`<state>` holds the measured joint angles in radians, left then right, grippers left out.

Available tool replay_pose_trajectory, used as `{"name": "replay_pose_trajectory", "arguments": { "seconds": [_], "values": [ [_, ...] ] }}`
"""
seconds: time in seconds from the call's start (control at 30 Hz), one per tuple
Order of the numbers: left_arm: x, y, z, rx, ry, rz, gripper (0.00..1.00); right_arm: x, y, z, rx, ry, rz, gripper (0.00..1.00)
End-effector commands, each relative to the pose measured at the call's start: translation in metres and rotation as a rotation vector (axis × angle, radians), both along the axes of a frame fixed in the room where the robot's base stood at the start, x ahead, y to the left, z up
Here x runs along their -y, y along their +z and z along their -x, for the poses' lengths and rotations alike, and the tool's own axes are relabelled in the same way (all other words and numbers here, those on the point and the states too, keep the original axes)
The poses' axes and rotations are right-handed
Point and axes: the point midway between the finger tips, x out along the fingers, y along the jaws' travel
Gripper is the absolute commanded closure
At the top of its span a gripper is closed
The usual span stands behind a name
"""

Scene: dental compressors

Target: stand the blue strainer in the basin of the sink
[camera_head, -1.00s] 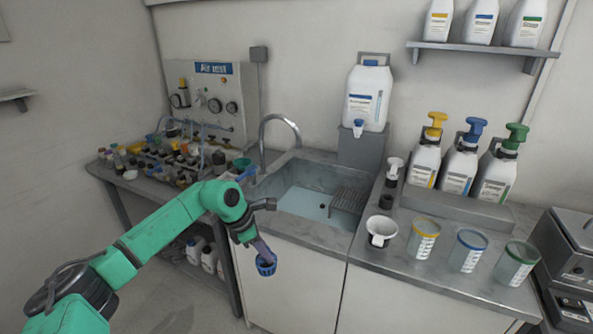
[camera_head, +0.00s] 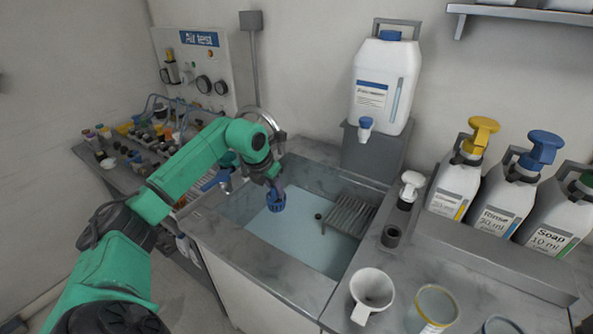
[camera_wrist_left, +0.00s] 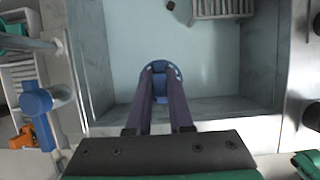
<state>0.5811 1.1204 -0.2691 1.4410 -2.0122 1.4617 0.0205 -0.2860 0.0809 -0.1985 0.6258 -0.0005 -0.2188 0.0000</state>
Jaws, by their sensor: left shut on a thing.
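The blue strainer (camera_head: 276,202) is in my left gripper (camera_head: 274,187), which is shut on it. It hangs below the fingers, over the left part of the sink basin (camera_head: 245,215). In the left wrist view the strainer (camera_wrist_left: 161,72) shows as a round blue rim between the fingertips (camera_wrist_left: 160,85), with the pale basin floor (camera_wrist_left: 135,30) beyond it. I cannot tell whether its underside touches the basin floor. The fingers hide part of it. My right gripper is not in view.
A slatted grey rack (camera_head: 350,214) stands in the basin's right part, beside a dark drain (camera_head: 318,216). The curved faucet (camera_head: 262,118) rises behind my gripper. A white funnel (camera_head: 371,290) and pump bottles (camera_head: 463,165) stand right of the sink.

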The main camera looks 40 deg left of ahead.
Motion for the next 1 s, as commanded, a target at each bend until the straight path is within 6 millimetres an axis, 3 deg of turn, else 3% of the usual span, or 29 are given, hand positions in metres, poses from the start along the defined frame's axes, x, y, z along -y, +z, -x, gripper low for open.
{"name": "replay_pose_trajectory", "arguments": {
  "seconds": [0.17,0.43,0.73,1.0],
  "values": [
    [0.0,-0.009,0.0,-0.001,-0.001,0.0,1.0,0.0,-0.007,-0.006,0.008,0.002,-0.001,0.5],
    [0.0,-0.049,0.001,-0.001,-0.001,0.001,1.0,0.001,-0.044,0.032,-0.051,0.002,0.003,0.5],
    [0.0,-0.094,0.001,0.0,-0.002,0.001,1.0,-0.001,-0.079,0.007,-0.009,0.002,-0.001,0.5],
    [0.0,-0.134,0.002,0.0,-0.001,0.001,1.0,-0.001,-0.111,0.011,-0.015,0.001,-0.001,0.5]
  ]
}}
